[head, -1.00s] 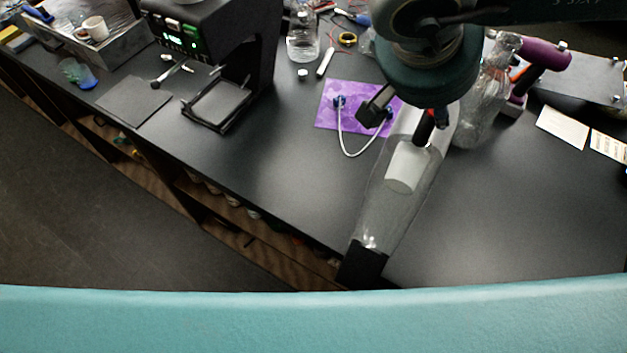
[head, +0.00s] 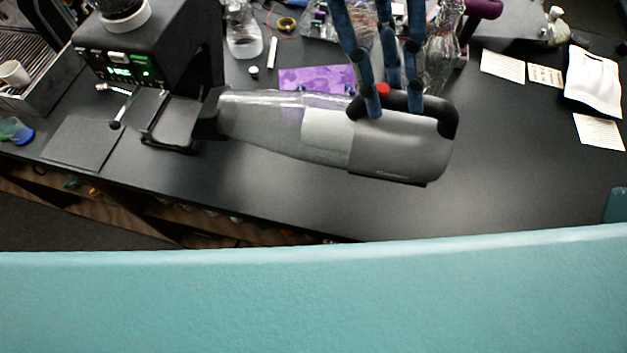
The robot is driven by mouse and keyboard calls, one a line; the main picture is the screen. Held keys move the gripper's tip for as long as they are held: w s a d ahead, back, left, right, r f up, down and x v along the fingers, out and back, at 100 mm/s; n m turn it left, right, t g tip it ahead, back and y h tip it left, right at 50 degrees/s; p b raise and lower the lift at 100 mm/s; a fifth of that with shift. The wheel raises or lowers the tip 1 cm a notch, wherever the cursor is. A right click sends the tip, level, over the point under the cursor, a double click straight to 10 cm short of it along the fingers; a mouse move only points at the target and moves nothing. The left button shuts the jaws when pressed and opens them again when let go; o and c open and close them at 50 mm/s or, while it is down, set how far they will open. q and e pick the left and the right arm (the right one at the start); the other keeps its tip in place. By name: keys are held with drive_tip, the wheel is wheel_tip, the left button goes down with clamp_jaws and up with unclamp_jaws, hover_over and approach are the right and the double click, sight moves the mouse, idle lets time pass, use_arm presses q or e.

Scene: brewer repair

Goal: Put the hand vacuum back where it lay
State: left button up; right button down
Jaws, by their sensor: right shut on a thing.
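The hand vacuum (head: 400,150) has a grey body, a clear dust chamber with a white filter, and a black nozzle. It lies sideways in the middle of the head view, nozzle to the left near the brewer's base. My right gripper (head: 390,105) comes from the top with its blue fingers shut on the vacuum's black handle. I cannot tell whether the vacuum touches the counter or hangs just above it. My left gripper does not show.
The black brewer (head: 150,60) and a dark flat mat (head: 85,142) are at left. A purple mat (head: 318,78), a clear bottle (head: 242,30) and crumpled clear plastic (head: 440,50) are behind the vacuum. Paper notes (head: 502,66) and a white pouch (head: 594,84) lie at right. Counter right of the vacuum is bare.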

sight(372, 154)
drive_tip(key=shift+s+r, duration=0.1)
drive_tip(key=shift+r, duration=0.1)
drive_tip(key=shift+f, duration=0.2)
wheel_tip(372, 154, down, 14)
drive_tip(key=shift+f+p, duration=0.1)
drive_tip(key=shift+p, duration=0.75)
wheel_tip(372, 154, down, 6)
drive_tip(key=shift+r+p, duration=0.25)
drive_tip(key=shift+p, duration=0.5)
drive_tip(key=shift+f, duration=0.1)
drive_tip(key=c, duration=1.4)
unclamp_jaws()
drive_tip(key=shift+o, duration=0.2)
drive_tip(key=shift+s, duration=0.1)
